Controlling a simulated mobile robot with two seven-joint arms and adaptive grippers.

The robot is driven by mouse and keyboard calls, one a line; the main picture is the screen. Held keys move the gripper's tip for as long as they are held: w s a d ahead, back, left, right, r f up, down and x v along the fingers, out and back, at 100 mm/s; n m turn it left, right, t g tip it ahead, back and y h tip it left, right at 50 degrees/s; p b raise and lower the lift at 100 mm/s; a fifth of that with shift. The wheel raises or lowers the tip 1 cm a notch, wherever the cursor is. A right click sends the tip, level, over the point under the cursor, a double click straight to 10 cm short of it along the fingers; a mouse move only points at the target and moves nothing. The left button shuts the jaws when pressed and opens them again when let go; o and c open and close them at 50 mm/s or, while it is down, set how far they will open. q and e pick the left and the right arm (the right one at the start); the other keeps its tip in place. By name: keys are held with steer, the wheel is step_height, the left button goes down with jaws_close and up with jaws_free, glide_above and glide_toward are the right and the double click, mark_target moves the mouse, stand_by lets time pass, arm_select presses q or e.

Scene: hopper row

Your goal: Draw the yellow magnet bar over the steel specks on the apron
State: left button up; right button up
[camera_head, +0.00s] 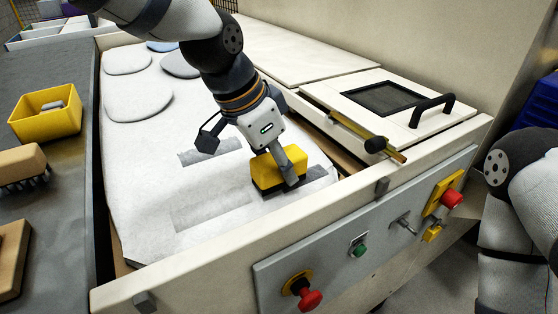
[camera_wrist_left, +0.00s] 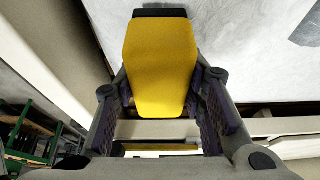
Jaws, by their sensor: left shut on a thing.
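The yellow magnet bar (camera_head: 268,172) is a yellow block with a dark underside. My left gripper (camera_head: 282,168) is shut on it, near the right end of the pale apron (camera_head: 140,190). In the left wrist view the bar (camera_wrist_left: 160,60) sits between both fingers (camera_wrist_left: 160,105). It is on or just above the apron; I cannot tell if it touches. Darker grey strips show on the apron, one behind the bar and one to its left. Single steel specks are too small to make out. My right gripper is out of view; only part of my right arm shows.
Several grey flat pads (camera_head: 138,97) lie at the apron's far end. A raised cream rim (camera_head: 200,268) and a button panel (camera_head: 330,262) run along the front. A framed mesh hatch with a black handle (camera_head: 432,108) is at right. A yellow bin (camera_head: 47,122) and brushes stand left.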

mark_target(301, 162)
arm_select(q)
steer(key=shift+f, duration=0.1)
steer(key=shift+f, duration=0.7)
steer(key=shift+w+d+f, duration=0.1)
steer(key=w+d, duration=0.2)
steer(key=shift+d+f+b, duration=0.15)
steer(key=shift+d+b, duration=0.15)
steer(key=shift+b, duration=0.1)
steer(key=shift+w+d+r, duration=0.2)
steer(key=shift+d, duration=0.2)
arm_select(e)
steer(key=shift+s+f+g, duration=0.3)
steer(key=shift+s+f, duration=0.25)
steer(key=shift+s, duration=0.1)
